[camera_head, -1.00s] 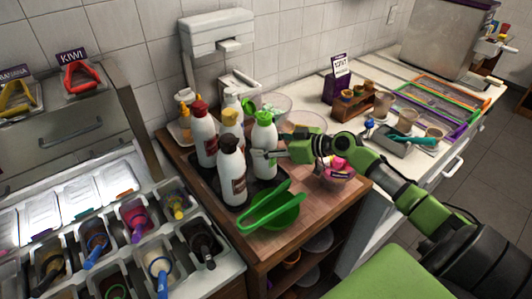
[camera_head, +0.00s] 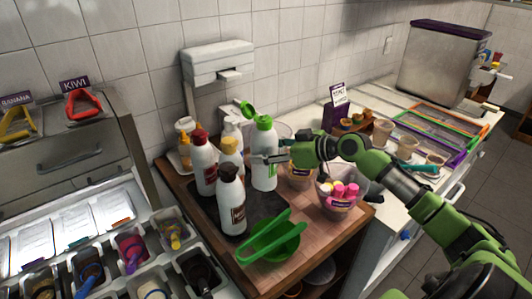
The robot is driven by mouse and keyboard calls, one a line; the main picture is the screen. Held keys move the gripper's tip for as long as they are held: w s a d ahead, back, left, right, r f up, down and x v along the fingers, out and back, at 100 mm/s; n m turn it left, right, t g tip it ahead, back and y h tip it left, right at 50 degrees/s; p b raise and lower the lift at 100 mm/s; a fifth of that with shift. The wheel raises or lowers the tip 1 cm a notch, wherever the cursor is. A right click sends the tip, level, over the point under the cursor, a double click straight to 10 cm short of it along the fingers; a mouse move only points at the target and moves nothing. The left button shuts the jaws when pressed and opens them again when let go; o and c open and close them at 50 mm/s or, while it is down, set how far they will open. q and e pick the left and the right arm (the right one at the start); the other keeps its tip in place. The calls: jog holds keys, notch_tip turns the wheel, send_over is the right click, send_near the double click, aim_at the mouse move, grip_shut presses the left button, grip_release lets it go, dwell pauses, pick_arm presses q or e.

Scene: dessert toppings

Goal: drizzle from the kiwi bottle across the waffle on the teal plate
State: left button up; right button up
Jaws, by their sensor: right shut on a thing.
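The white bottle with a green cap (camera_head: 264,170), its lid flipped open, is upright among the bottles on the wooden-topped stand; I take it for the kiwi bottle. My right gripper (camera_head: 263,159) is shut on its upper body, coming in from the right. The bottle stands higher than its neighbours and seems lifted off the dark mat (camera_head: 262,206). Its label is mostly too small to read. The waffle and the teal plate are not visible in this view. My left gripper is not in view.
White bottles with red (camera_head: 203,170), yellow and dark brown (camera_head: 231,200) tops stand close on the left. A green bowl with green tongs (camera_head: 272,238) lies in front. A clear bowl of pink-topped items (camera_head: 340,194) is at the right, below my arm.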

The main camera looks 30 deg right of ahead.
aim_at(272, 130)
notch_tip(272, 130, up, 7)
jog(key=p, duration=0.3)
jog(key=shift+p, duration=0.35)
jog(key=shift+f, duration=0.1)
